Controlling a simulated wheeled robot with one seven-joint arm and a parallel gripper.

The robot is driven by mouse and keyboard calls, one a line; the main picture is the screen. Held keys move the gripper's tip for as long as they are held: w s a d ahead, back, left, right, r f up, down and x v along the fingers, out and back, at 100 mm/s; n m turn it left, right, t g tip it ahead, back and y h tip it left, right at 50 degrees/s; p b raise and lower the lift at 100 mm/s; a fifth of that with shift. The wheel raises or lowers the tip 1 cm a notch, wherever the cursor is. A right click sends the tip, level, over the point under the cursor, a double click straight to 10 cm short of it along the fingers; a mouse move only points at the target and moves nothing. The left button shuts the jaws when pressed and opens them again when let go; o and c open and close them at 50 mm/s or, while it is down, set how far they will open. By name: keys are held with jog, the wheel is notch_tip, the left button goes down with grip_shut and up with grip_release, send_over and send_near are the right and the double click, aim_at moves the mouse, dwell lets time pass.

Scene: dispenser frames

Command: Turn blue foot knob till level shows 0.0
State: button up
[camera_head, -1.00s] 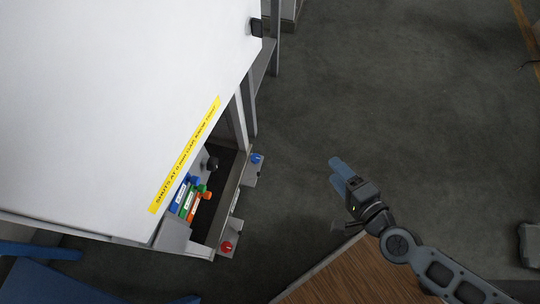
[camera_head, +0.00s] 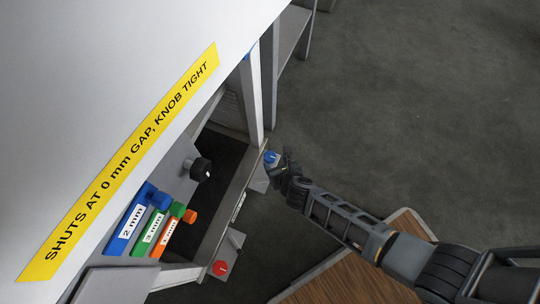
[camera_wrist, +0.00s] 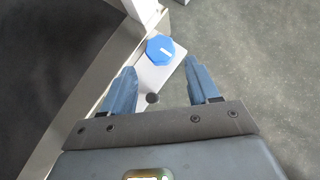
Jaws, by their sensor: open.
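The blue foot knob (camera_head: 271,158) sits on a small grey bracket at the corner of the dispenser frame. In the wrist view the blue knob (camera_wrist: 160,49) is faceted, with a white pointer mark on top. My gripper (camera_wrist: 164,85) is open, its two blue fingers on either side of the bracket in that view, with the knob just beyond and between the fingertips. I cannot tell whether they touch it. In the head view my gripper (camera_head: 281,163) is close beside the knob, which is partly hidden. The level's reading is not legible in either view.
A red knob (camera_head: 220,268) sits on another bracket. Blue, green and orange labelled gauges (camera_head: 150,230) and a black knob (camera_head: 201,169) are inside the frame. A yellow label (camera_head: 125,165) marks the white panel. A wooden top (camera_head: 345,270) lies below my arm; open floor is at right.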

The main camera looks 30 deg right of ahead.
aim_at(270, 156)
jog(key=b+x, duration=0.4)
jog(key=x, duration=0.3)
jog(key=shift+w, duration=0.1)
jog(key=c, duration=0.8)
